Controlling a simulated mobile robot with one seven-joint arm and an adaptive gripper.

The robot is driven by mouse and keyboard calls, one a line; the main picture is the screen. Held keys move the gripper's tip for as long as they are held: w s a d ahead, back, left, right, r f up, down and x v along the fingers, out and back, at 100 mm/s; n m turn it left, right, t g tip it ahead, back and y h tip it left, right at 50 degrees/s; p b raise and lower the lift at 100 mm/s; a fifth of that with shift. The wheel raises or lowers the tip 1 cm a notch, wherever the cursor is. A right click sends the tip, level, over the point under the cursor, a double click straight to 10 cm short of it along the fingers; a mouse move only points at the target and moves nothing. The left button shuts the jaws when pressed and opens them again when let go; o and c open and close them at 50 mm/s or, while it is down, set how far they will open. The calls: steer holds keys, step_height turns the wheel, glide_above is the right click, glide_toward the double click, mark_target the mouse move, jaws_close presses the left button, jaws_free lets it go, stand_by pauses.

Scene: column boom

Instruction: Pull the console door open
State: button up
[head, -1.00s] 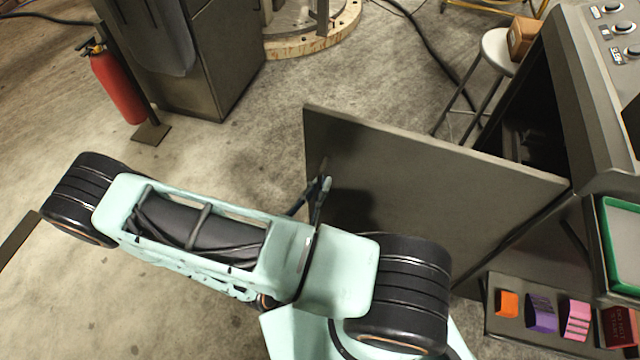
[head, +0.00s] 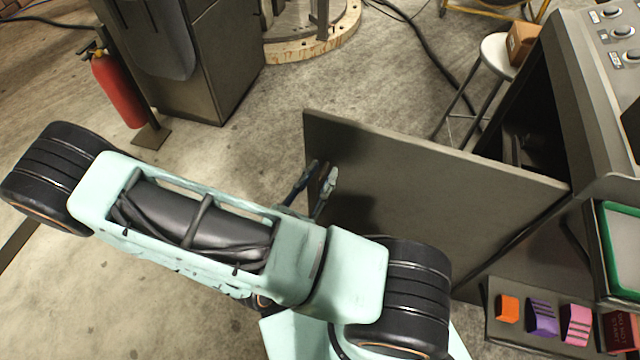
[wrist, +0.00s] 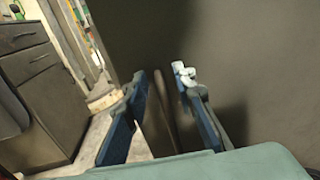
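The console door (head: 430,190) is a flat grey panel. It stands swung well out from the console (head: 590,100), joined at its right end, with the dark console opening (head: 530,120) showing behind it. My gripper (head: 313,187) is at the door's free left end. In the wrist view my gripper (wrist: 163,100) has its two fingers spread apart, with a narrow upright bar or edge (wrist: 157,110) of the door between them. I see a gap on both sides of it. The door's face (wrist: 260,70) fills the right of that view.
A stool (head: 495,55) with a box (head: 522,40) stands behind the door. A red fire extinguisher (head: 118,90) and a dark cabinet (head: 215,60) are at the upper left. A shelf with coloured blocks (head: 541,315) is at the lower right. Floor left of the door is clear.

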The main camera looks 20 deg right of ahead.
mark_target(330, 151)
steer(key=shift+r, duration=2.05)
